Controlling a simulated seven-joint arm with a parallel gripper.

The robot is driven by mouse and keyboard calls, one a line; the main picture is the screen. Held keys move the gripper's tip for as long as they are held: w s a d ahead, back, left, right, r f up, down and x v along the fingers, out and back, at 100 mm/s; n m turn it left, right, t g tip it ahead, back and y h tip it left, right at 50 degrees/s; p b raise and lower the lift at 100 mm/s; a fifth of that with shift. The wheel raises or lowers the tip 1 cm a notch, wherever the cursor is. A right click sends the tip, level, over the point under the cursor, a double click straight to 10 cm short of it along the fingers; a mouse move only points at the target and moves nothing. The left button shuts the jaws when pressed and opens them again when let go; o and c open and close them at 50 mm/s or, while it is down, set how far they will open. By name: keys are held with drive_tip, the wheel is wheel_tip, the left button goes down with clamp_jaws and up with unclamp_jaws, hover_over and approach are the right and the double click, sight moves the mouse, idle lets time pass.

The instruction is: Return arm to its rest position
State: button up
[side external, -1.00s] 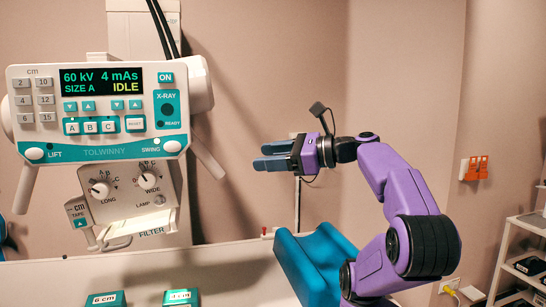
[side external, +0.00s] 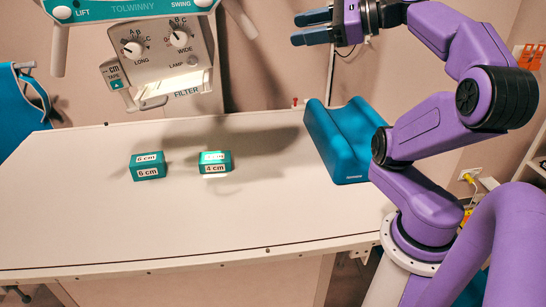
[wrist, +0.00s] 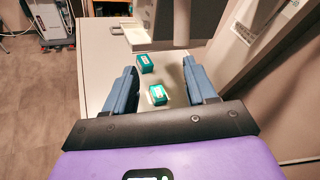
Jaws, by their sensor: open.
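My arm is raised over the right end of the table, and my gripper (side external: 294,28) points left at the top of the side external view. Its two blue fingers are apart with nothing between them. In the wrist view the fingers of my gripper (wrist: 158,66) are spread, with the table far below. Two teal blocks lie apart on the table, well clear of the fingers: the 6 cm block (side external: 147,167) on the left and the 4 cm block (side external: 215,164) to its right. Both blocks also show in the wrist view.
A blue padded cushion (side external: 338,150) stands on the white table (side external: 110,220), below my gripper and beside my arm. The X-ray head with its dials (side external: 158,45) hangs over the table's back left. The table's front and left are clear.

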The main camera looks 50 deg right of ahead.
drive_tip(key=s+a+f+m+g+h, duration=0.1)
drive_tip(key=s+a+f+m+g, duration=0.2)
drive_tip(key=f+m, duration=0.5)
drive_tip(key=s+a+f+m+g+h, duration=0.2)
drive_tip(key=s+a+f+m+g, duration=0.2)
drive_tip(key=m, duration=0.9)
drive_tip(key=s+a+f+m+g+h, duration=0.1)
drive_tip(key=s+a+f+m+g, duration=0.2)
drive_tip(key=s+f+m+g, duration=0.3)
drive_tip(key=s+f+m, duration=0.3)
drive_tip(key=f+m, duration=0.2)
drive_tip(key=f, duration=0.2)
drive_tip(key=shift+s+a+f+g+h, duration=0.15)
drive_tip(key=shift+a+f+g+h, duration=0.05)
drive_tip(key=shift+g+h, duration=0.2)
idle(1.1)
